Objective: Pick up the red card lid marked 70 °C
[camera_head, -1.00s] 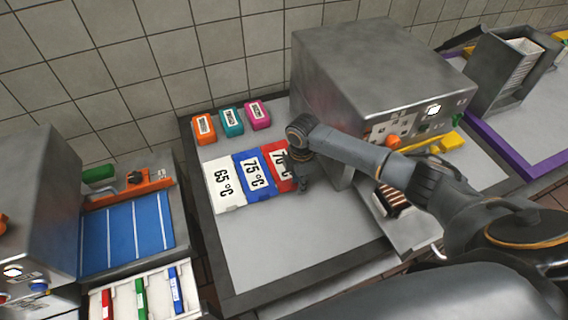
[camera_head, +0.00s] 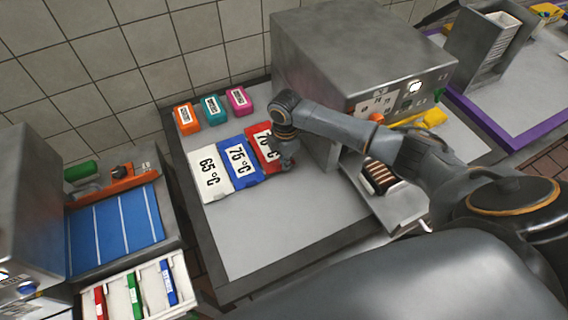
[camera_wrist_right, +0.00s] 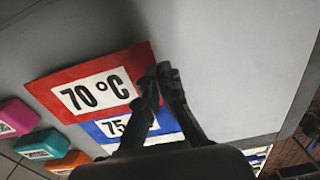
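The red card lid marked 70 °C (camera_head: 254,136) is at the right end of a row of three card lids. Its red border and white label fill the upper left of the right wrist view (camera_wrist_right: 60,82). My right gripper (camera_head: 287,163) is at the lid's near edge. In the right wrist view its dark fingers (camera_wrist_right: 158,82) are close together, shut on that edge. The lid looks slightly raised and overlaps the blue lid there. In the head view my right arm hides part of the lid's right side. My left gripper is not in view.
The blue 75 °C lid (camera_head: 241,181) and white 65 °C lid (camera_head: 210,192) lie beside it. Orange (camera_head: 186,119), teal (camera_head: 214,110) and pink (camera_head: 238,101) boxes stand behind. A metal machine (camera_head: 350,55) stands close to the right. The grey counter in front (camera_head: 265,230) is clear.

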